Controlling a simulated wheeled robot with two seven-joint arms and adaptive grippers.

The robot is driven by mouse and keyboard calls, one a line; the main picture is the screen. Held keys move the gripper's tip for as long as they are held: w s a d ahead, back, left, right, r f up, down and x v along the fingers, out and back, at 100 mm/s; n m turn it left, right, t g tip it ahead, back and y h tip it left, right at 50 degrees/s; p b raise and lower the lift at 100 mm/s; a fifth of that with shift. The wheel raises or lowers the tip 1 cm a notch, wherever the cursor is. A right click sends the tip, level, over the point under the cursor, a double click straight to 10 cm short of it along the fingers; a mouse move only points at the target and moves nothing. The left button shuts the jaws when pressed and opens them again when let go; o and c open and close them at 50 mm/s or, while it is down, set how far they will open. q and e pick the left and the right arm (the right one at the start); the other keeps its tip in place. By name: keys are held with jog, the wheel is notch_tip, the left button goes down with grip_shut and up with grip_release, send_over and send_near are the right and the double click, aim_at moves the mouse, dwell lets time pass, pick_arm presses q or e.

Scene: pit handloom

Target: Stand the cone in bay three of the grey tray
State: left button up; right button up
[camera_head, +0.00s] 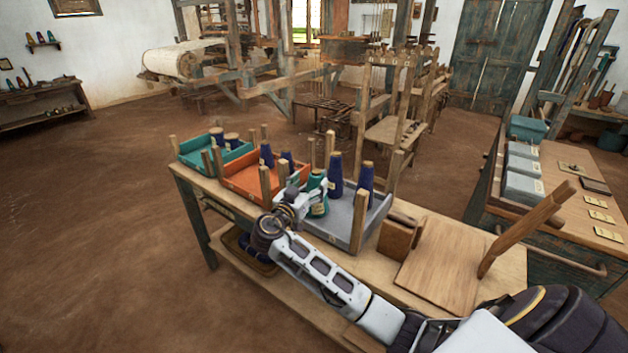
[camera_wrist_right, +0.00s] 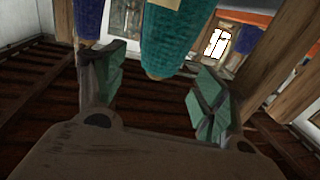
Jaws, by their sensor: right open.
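The grey tray (camera_head: 357,236) stands on the wooden bench, with wooden posts along it. A green cone (camera_head: 318,204) stands upright at its left end. Two navy cones (camera_head: 335,177) stand farther right in it. My right gripper (camera_head: 300,196) is at the green cone's left side, partly hidden by my arm. In the right wrist view, which looks upside down, the right gripper (camera_wrist_right: 158,85) is open. The green cone (camera_wrist_right: 172,40) shows between its fingers, tan tip pointing down in the picture; I cannot tell whether they touch. A navy cone (camera_wrist_right: 90,20) is beside it. My left gripper is out of view.
An orange tray (camera_head: 240,185) and a teal tray (camera_head: 200,157), both with navy cones, stand left of the grey tray. A wooden block (camera_head: 397,237) and a board with a slanted handle (camera_head: 445,265) lie to the right. Upright posts stand close to the gripper.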

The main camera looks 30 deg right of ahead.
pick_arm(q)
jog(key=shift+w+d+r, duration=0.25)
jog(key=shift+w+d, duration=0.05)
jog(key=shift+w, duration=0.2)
pick_arm(e)
jog(key=v, duration=0.6)
jog(key=shift+s+a, duration=0.2)
jog(key=shift+a, duration=0.15)
